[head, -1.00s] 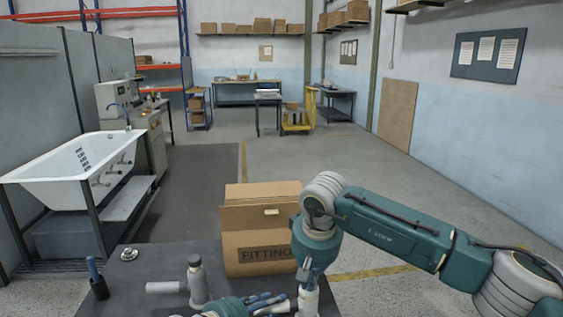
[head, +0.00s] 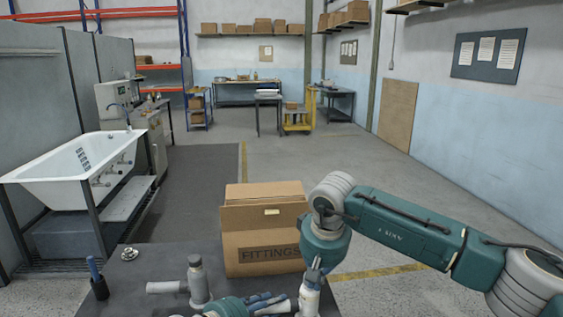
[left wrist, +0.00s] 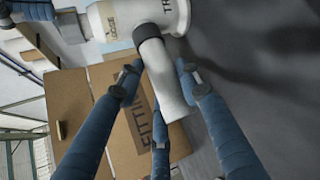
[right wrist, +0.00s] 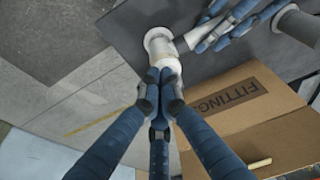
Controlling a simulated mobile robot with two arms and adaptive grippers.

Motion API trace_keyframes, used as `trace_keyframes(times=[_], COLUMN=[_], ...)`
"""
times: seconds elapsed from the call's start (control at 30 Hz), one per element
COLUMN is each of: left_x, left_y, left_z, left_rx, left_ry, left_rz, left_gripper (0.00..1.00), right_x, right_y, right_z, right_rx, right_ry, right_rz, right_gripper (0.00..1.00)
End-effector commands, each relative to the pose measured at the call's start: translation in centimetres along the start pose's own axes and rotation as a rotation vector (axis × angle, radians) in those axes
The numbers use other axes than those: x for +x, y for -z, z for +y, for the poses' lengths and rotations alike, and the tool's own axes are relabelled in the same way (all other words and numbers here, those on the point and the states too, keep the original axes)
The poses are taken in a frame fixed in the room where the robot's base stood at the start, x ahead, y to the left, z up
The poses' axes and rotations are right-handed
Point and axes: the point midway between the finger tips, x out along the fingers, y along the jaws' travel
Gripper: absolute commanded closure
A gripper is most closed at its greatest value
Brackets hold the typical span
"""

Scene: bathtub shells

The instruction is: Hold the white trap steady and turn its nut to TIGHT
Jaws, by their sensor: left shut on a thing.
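The white trap (left wrist: 165,80) is large in the left wrist view, with a dark ring, a tan label reading LOOSE and cut-off lettering starting TR. My left gripper (left wrist: 160,80) is shut on its pale branch tube; it also shows at the bottom of the head view (head: 275,304). The trap's upright body (head: 309,300) is partly hidden by my right gripper (head: 314,272). In the right wrist view, the right fingertips (right wrist: 161,85) are together beside the white body (right wrist: 170,62). I cannot clearly separate the nut from the body, nor tell whether the right fingertips touch it.
A cardboard FITTINGS box (head: 262,229) stands close behind the grippers. A grey pipe fitting (head: 197,287), a metal ring part (head: 129,253) and a black cup (head: 99,287) stand on the dark bench to the left. A white bathtub (head: 65,182) is farther left.

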Motion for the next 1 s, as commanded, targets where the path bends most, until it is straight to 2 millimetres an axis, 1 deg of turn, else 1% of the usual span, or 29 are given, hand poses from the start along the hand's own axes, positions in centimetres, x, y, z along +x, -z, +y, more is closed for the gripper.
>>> trace_keyframes(times=[0.03, 0.23, 0.63, 1.0], left_x=[0.06, 0.06, 0.06, 0.03], left_y=[0.04, 0.09, 0.27, 0.39], left_z=[-0.68, -0.67, -0.68, -0.68], left_rx=[-0.002, -0.001, 0.001, 0.002], left_ry=[0.012, 0.012, 0.013, 0.013], left_rz=[0.000, 0.001, 0.005, 0.007], left_gripper=[0.96, 0.96, 0.96, 0.96], right_x=[0.68, 0.71, 0.34, 0.17], right_y=[-0.39, -0.29, 0.14, -0.09], right_z=[0.76, 1.34, 1.45, 1.47], right_rx=[0.006, 0.007, 0.001, -0.001], right_ry=[-0.013, -0.013, -0.005, -0.003], right_rz=[-0.013, -0.013, -0.005, -0.003], right_gripper=[1.00, 1.00, 1.00, 1.00])
